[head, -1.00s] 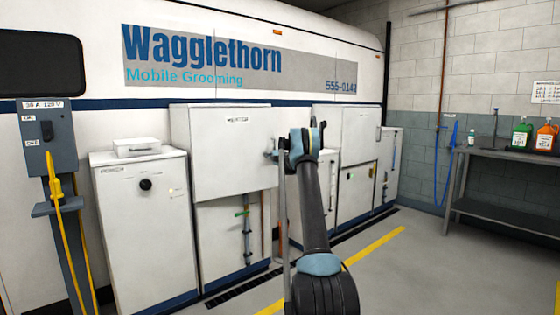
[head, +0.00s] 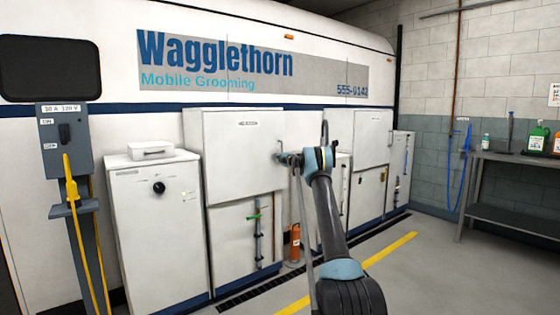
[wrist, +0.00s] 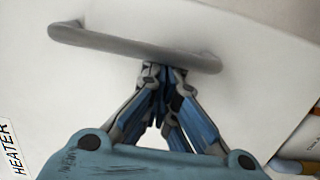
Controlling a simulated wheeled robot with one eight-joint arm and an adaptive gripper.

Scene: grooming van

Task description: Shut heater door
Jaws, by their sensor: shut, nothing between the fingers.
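My gripper (head: 282,157) is shut and empty, at the right edge of a white cabinet panel (head: 240,165) in the head view. In the wrist view its closed fingertips (wrist: 163,72) are at the lower side of a grey bar handle (wrist: 130,43), touching or nearly touching it. The fingers are not around the bar. The handle is fixed to a white door (wrist: 100,90), and a HEATER label (wrist: 14,150) shows at the left. The head view does not clearly show how far this door stands open; my arm covers part of that area.
An orange cylinder (head: 294,243) stands behind my arm. Left are a white cabinet (head: 155,230) and a grey power post (head: 66,150) with a yellow cable (head: 70,180). A dark bench (head: 510,215) with bottles stands right. Floor (head: 430,270) is clear at right.

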